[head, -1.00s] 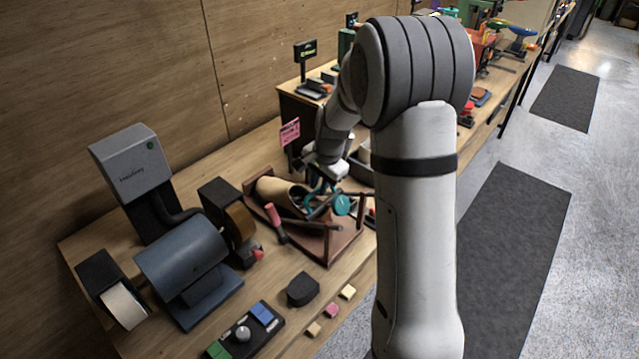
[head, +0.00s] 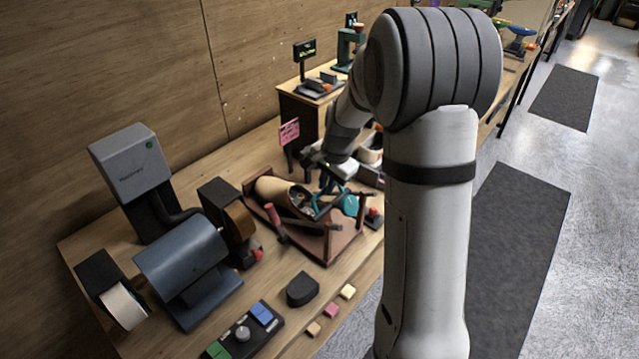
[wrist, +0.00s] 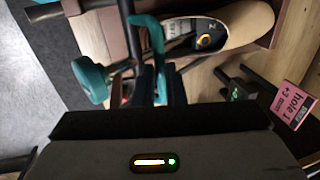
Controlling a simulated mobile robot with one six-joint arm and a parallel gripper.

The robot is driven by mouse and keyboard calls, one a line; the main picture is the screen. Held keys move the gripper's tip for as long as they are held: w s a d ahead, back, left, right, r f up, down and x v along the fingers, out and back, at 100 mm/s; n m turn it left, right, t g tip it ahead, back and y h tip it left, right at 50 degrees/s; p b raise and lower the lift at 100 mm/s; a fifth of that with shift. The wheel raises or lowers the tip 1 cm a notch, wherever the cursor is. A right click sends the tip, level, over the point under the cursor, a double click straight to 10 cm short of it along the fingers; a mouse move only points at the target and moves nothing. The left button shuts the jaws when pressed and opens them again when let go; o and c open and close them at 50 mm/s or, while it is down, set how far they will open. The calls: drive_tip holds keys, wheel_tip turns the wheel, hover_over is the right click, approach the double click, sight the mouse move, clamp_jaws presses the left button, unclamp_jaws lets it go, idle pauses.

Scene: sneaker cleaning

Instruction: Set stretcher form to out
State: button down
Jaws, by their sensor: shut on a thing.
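The stretcher form is likely the beige shoe-shaped piece (head: 272,187) lying in a brown wooden frame (head: 322,246). The wrist view shows its rounded end (wrist: 245,22) at the top, with dark hardware and a yellow-ringed disc inside its opening. A teal bent bar (wrist: 153,40) and a teal rounded knob (wrist: 90,82) are beside it. My gripper (head: 328,186) is over the right end of the frame. In the wrist view my gripper (wrist: 160,88) is shut on the teal bar; the exact contact is partly hidden by the dark fingers.
A pink tag (head: 289,131) stands behind the frame. A brown-faced block (head: 232,220) and a blue-grey machine (head: 183,262) are to the left. A red-handled tool (head: 273,217) is at the frame. A button panel (head: 243,334), a dark block (head: 302,289) and small coloured blocks are in front.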

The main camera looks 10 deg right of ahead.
drive_tip(key=s+d+r, duration=0.6)
drive_tip(key=s, duration=0.2)
drive_tip(key=shift+r+p, duration=0.2)
drive_tip(key=shift+p, duration=0.15)
drive_tip(key=shift+s, duration=0.1)
drive_tip(key=c, duration=1.9)
unclamp_jaws()
drive_tip(key=shift+c, duration=0.2)
drive_tip(key=o, duration=0.3)
drive_tip(key=shift+s+d+r, duration=0.1)
drive_tip(key=shift+s+d, duration=0.05)
drive_tip(key=shift+s, duration=0.1)
drive_tip(key=shift+o, duration=0.7)
drive_tip(key=shift+w, duration=0.15)
drive_tip(key=a+b+v, duration=0.1)
drive_tip(key=v, duration=0.6)
drive_tip(key=shift+d+r, duration=0.35)
drive_tip(key=shift+d, duration=0.1)
